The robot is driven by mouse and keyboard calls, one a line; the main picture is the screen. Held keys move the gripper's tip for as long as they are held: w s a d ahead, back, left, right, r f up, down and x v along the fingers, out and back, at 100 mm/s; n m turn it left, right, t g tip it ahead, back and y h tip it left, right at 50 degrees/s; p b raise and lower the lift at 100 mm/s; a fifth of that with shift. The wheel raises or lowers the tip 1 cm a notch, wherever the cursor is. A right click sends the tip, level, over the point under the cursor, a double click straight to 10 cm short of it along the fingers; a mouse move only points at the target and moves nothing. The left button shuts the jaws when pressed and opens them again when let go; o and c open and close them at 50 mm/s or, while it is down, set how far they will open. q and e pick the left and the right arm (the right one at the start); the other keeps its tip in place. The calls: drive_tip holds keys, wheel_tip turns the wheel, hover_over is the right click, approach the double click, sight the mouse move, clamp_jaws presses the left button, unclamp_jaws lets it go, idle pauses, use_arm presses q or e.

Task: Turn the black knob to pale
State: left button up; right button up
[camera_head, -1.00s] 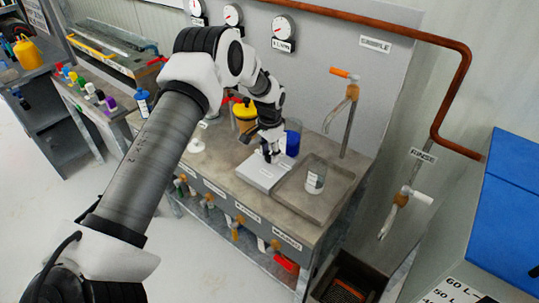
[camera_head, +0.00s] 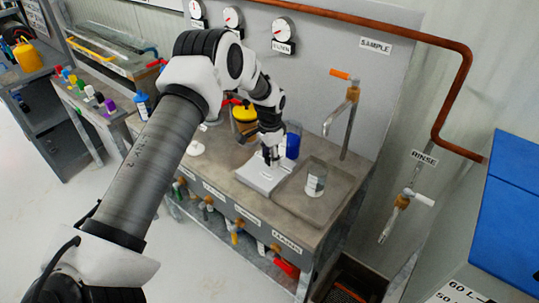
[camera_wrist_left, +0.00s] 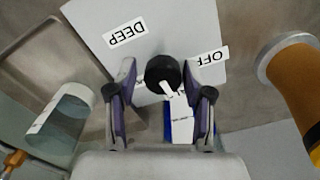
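The black knob (camera_wrist_left: 162,72) sits on a pale grey box (camera_wrist_left: 92,22) in the left wrist view. A white pointer on the knob aims toward the bottom of that view. Labels reading DEEP (camera_wrist_left: 124,33) and OFF (camera_wrist_left: 207,60) lie around it; a third label (camera_wrist_left: 179,106) is partly covered and I cannot read it. My left gripper (camera_wrist_left: 159,78) is open with one finger on each side of the knob. A small gap shows at the left finger; the right finger is very close. In the head view my left gripper (camera_head: 271,158) is over the box (camera_head: 262,181). My right gripper is out of view.
A clear beaker (camera_head: 316,179) stands in a shallow tray (camera_head: 296,203) right of the box. A blue container (camera_head: 293,142) and a yellow-topped item (camera_head: 244,112) stand behind. A tap (camera_head: 352,95) rises at the back right. Valves hang below the bench front.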

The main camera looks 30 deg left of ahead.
use_arm(q)
drive_tip(key=shift+w, duration=0.25)
wheel_tip(320, 180, up, 12)
idle(0.4)
idle(0.3)
